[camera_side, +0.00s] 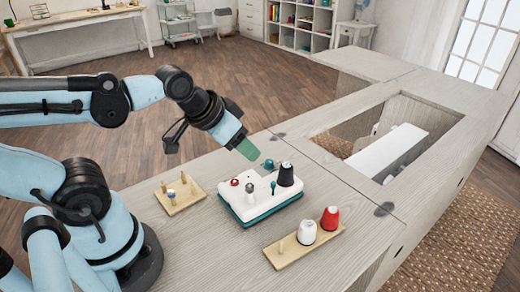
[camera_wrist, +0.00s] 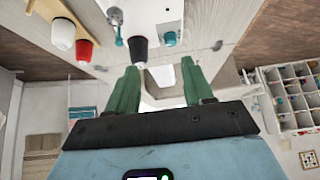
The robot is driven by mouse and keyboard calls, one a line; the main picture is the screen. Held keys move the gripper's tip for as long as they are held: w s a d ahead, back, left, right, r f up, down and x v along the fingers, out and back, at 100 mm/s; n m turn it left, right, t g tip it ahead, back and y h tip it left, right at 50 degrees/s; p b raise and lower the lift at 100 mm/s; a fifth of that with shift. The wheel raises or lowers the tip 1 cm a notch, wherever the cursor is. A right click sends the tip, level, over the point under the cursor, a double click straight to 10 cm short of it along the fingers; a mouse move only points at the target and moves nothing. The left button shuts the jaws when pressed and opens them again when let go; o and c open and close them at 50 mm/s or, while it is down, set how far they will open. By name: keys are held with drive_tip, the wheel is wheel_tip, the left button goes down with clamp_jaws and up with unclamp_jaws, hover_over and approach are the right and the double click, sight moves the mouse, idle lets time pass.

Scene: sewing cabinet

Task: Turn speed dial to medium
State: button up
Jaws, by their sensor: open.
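A white machine with a teal base (camera_side: 262,208) stands on the grey wooden cabinet top. It bears a small red knob (camera_side: 234,182), a silver knob (camera_side: 250,187), a thin teal lever (camera_side: 272,187), a black cone (camera_side: 286,175) and a round teal knob (camera_side: 268,164) at its far edge. The teal knob also shows in the wrist view (camera_wrist: 170,38). I cannot tell for certain which is the speed dial, and no markings are readable. My gripper (camera_side: 247,149) is above the machine's far left side, near the teal knob; its green fingers (camera_wrist: 160,85) are apart and empty.
A wooden stand (camera_side: 284,258) with a white cone (camera_side: 307,232) and a red cone (camera_side: 330,218) is in front. A small peg board (camera_side: 180,195) lies left of the machine. A rectangular cabinet opening (camera_side: 330,142) with a white panel (camera_side: 388,150) is at right.

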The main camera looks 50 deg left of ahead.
wheel_tip(320, 180, up, 2)
drive_tip(key=r+m+g, duration=0.1)
drive_tip(key=m+g, duration=0.6)
drive_tip(key=m, duration=0.9)
hover_over(269, 162)
wheel_tip(269, 162, down, 12)
drive_tip(key=shift+a+r, duration=0.1)
clamp_jaws()
